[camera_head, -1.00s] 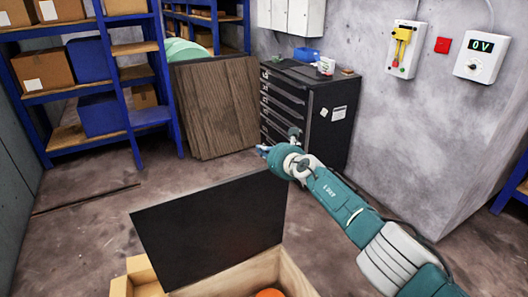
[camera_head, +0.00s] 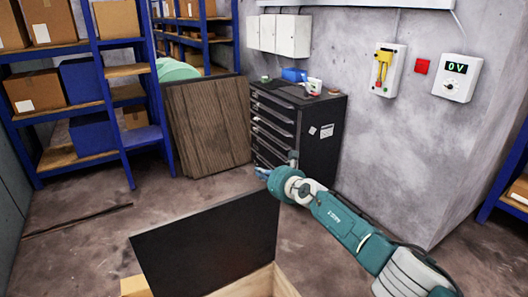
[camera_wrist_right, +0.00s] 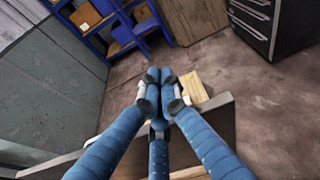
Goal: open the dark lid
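The dark lid (camera_head: 205,245) stands raised and steeply tilted on a wooden box (camera_head: 262,284) at the bottom of the head view. The box is cut off by the frame. My right gripper (camera_head: 263,173) is at the lid's upper right corner, its fingers pointing left; I cannot tell whether they touch the lid. In the right wrist view the blue fingers of my right gripper (camera_wrist_right: 158,76) come together at the tips, with nothing visible between them. A grey edge, seemingly the lid's (camera_wrist_right: 225,101), runs behind the fingers there. My left gripper is not in view.
A black drawer cabinet (camera_head: 318,140) and leaning wooden boards (camera_head: 208,130) stand behind. Blue shelves (camera_head: 125,130) with boxes are at the left. A switch (camera_head: 388,70) and a display reading 0V (camera_head: 457,77) are on the wall. Floor (camera_head: 90,225) left of the lid is mostly clear.

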